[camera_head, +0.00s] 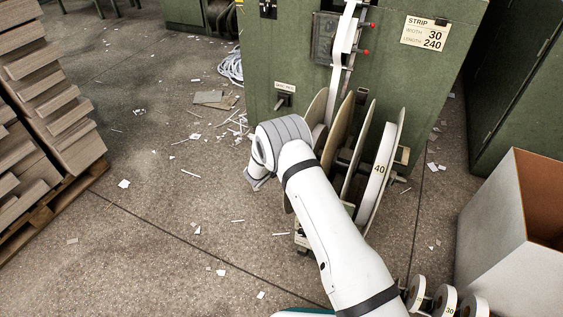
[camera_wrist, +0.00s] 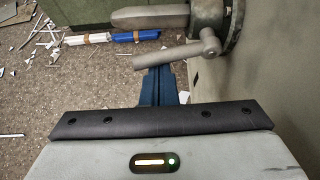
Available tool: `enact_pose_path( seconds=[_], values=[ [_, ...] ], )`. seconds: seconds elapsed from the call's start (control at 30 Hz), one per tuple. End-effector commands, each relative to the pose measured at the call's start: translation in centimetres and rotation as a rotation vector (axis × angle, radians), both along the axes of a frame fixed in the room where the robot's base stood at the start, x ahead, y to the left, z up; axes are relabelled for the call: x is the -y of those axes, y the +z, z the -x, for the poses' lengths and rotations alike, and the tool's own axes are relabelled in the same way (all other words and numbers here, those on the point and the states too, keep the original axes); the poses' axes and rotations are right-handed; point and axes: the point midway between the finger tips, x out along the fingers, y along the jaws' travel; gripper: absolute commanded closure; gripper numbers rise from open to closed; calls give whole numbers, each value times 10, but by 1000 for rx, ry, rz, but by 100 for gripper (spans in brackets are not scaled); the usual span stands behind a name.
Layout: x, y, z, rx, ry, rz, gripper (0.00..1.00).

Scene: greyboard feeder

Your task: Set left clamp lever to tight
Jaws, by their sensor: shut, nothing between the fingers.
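In the wrist view a grey metal clamp lever (camera_wrist: 172,54) with a rounded pivot end reaches left from a hub beside a large pale disc. A thicker grey bar (camera_wrist: 150,17) lies just beyond it. My gripper (camera_wrist: 162,82) has its blue fingers together and empty, just below the lever; I cannot tell whether they touch it. In the head view my arm covers most of the gripper and the left side of the reel stand, so this lever is hidden there. A white reel marked 40 (camera_head: 378,172) stands on the right.
The green machine (camera_head: 270,50) stands behind the reels, with a small switch (camera_head: 284,101) on its front. An open box (camera_head: 510,225) is at right and stacked greyboard (camera_head: 50,95) at left.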

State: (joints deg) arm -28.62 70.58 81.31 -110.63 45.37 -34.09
Motion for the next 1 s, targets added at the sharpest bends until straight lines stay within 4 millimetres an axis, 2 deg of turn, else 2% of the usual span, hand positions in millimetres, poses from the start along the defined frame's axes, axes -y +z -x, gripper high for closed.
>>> enact_pose_path(
  seconds=[0.37,1.0],
  values=[
    [1,16,0,1,1,0,100],
    [15,41,5,1,0,0,100]
  ],
)
